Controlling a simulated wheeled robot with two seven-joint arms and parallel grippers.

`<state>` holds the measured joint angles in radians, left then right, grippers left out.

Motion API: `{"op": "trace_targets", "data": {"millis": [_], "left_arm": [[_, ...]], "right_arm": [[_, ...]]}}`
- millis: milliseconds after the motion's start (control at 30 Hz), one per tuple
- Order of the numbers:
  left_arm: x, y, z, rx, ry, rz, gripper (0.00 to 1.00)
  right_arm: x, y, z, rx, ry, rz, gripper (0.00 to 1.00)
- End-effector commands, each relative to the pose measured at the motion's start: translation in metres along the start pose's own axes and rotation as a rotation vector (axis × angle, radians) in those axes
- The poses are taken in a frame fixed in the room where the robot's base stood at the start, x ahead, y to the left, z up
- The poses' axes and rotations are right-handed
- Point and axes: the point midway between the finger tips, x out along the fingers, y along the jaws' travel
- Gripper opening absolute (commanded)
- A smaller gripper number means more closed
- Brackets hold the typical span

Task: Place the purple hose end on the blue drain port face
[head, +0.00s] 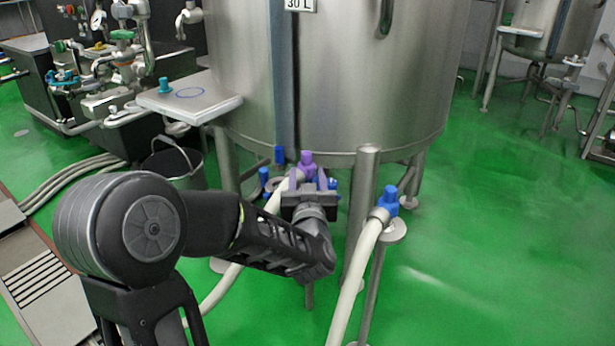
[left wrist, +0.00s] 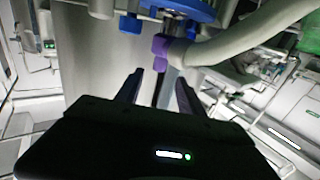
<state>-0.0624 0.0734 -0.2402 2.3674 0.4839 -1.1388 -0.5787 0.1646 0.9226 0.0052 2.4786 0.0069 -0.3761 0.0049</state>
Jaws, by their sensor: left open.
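The purple hose end (head: 307,158) is under the front of the steel tank, at the end of a pale hose (left wrist: 245,38). In the left wrist view the purple hose end (left wrist: 160,46) sits right by the round blue drain port face (left wrist: 188,9); I cannot tell whether they are fully seated together. My left gripper (head: 308,180) is open just in front of the purple end. In the left wrist view its two fingers (left wrist: 158,86) are apart with nothing between them, and the purple end lies beyond their tips. My right gripper is not in view.
The large steel tank (head: 350,80) stands above the port, with legs (head: 360,210) close by. A second hose with a blue end (head: 388,200) rests on a stand at the right. A bucket (head: 185,170) and a steel shelf (head: 200,100) are at the left. Green floor at the right is open.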

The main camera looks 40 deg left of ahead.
Motion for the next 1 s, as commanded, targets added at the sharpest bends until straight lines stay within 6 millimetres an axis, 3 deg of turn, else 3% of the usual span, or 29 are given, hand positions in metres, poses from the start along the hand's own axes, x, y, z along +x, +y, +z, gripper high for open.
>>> {"op": "trace_targets", "data": {"millis": [667,767,867,967,1000], "left_arm": [[0.0,0.004,0.007,0.004,-0.014,0.013,0.46],[-0.003,0.019,0.03,0.011,-0.063,0.057,0.46],[-0.012,0.046,0.075,0.025,-0.16,0.138,0.46],[-0.033,0.077,0.139,0.038,-0.307,0.243,0.46],[-0.046,0.089,0.169,0.042,-0.382,0.287,0.46]], "right_arm": [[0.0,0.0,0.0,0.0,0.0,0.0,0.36],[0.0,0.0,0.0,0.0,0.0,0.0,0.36],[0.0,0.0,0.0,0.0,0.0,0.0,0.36],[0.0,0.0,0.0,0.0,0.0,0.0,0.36],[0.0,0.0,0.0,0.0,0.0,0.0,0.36]]}}
